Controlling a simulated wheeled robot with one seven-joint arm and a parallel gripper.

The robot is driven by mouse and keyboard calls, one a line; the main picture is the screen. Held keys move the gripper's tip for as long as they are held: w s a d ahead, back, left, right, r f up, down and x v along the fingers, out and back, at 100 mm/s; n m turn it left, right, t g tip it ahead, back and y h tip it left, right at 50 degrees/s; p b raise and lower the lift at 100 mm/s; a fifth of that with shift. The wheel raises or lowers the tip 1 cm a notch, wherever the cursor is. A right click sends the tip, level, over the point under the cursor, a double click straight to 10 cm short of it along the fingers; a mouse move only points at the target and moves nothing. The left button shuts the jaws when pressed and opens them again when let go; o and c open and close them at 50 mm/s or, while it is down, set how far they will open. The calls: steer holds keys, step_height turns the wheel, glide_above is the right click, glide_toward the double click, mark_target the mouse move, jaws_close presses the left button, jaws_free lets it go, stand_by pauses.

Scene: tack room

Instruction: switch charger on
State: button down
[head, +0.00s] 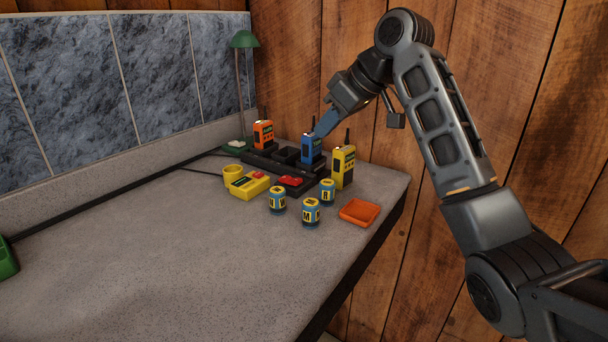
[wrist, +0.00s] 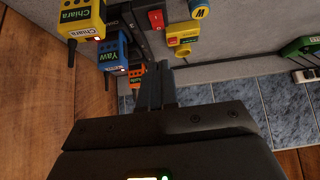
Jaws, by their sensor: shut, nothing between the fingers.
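The charger (head: 256,159) is a black multi-slot dock on the grey worktop. Its red switch (head: 291,180) is at the front; it also shows in the wrist view (wrist: 156,19), its setting too small to read. An orange radio (head: 264,135) and a blue radio (head: 312,149) stand in the dock. A yellow radio (head: 343,167) stands at its right end. My gripper (head: 320,130) is shut and empty, above and behind the blue radio; I cannot tell if they touch. In the wrist view, the closed fingers (wrist: 157,70) are apart from the switch.
Several blue-and-yellow cans (head: 311,211) and an orange tray (head: 358,212) stand in front. A green lamp (head: 244,40) stands behind. The left worktop is mostly clear.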

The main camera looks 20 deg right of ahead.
steer(key=p, duration=0.1)
glide_above(298, 181)
steer(key=s, duration=0.1)
step_height(298, 181, down, 7)
steer(key=f, duration=0.2)
steer(key=d+f, duration=0.1)
steer(key=shift+f+p, duration=0.35)
steer(key=shift+s+f, duration=0.1)
steer(key=shift+f, duration=0.5)
steer(key=shift+s+d+f+t+y+b, duration=0.15)
steer(key=shift+f+t+y+b, duration=0.1)
steer(key=shift+f+b, duration=0.2)
steer(key=shift+s+a+f+t+y+b, duration=0.15)
steer(key=shift+f+t+b, duration=0.15)
steer(key=shift+f, duration=0.2)
steer(key=shift+w+d+r, duration=0.1)
steer(key=shift+r, duration=0.35)
steer(key=shift+r+p, duration=0.7)
steer(key=shift+p, duration=0.15)
